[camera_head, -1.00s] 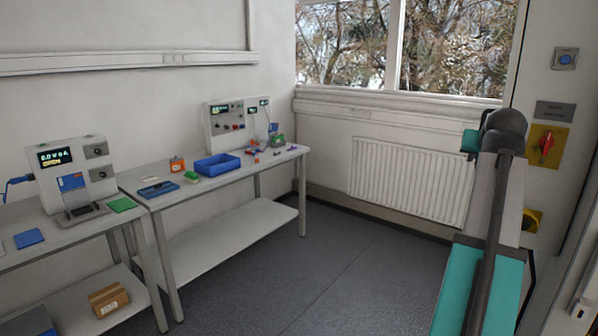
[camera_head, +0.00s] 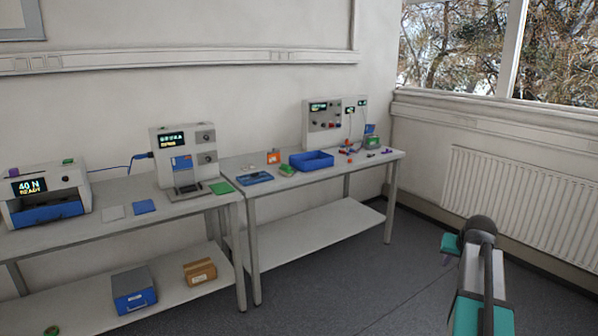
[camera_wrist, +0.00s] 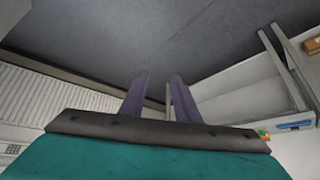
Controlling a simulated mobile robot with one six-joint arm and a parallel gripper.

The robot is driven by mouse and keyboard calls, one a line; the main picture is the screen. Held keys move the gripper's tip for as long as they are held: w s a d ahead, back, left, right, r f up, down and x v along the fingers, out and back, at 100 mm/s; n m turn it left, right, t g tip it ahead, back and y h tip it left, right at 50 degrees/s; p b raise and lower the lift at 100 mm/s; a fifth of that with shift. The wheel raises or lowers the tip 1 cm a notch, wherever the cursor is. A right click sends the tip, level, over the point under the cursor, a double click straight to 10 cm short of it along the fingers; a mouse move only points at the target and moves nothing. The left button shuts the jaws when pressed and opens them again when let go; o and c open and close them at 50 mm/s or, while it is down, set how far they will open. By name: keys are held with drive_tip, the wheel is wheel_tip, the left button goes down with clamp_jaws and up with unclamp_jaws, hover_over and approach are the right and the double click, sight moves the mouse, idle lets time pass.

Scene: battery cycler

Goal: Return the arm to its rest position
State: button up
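My arm (camera_head: 484,290) stands at the lower right of the head view, in teal, grey and black, apart from the tables. A bit of purple shows below its teal wrist part, but the gripper is mostly hidden there. In the wrist view my gripper (camera_wrist: 160,76) has its two purple fingers apart, with only grey floor between them. It holds nothing. The fingers point over the open floor, clear of the tables and the radiator.
The left table (camera_head: 100,246) bears a tester reading 40 N (camera_head: 47,192) and a cycler box (camera_head: 184,160). The right table (camera_head: 333,177) bears a blue bin (camera_head: 311,161) and a panel instrument (camera_head: 335,122). A radiator (camera_head: 520,205) lines the right wall. The grey floor (camera_head: 345,275) is clear.

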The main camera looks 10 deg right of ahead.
drive_tip(key=w+a+f+n+g+y, duration=0.2)
drive_tip(key=a+f+y, duration=0.1)
drive_tip(key=a+f, duration=1.6)
drive_tip(key=s+a+f+n+g+y, duration=0.1)
drive_tip(key=s+a+f+n+g, duration=0.35)
drive_tip(key=a+f, duration=1.1)
drive_tip(key=s+a+f+g, duration=0.1)
drive_tip(key=s+a+f, duration=0.45)
drive_tip(key=s, duration=0.25)
drive_tip(key=s+a+f+g, duration=0.1)
drive_tip(key=s+a+f, duration=0.4)
drive_tip(key=s+f, duration=0.25)
drive_tip(key=s+a+f+g, duration=0.1)
drive_tip(key=s, duration=0.7)
drive_tip(key=s+a+f+g, duration=0.2)
drive_tip(key=s, duration=0.7)
drive_tip(key=shift+s+n+h, duration=0.2)
drive_tip(key=shift+n+h, duration=0.1)
drive_tip(key=shift+n, duration=0.15)
drive_tip(key=shift+d+f, duration=0.1)
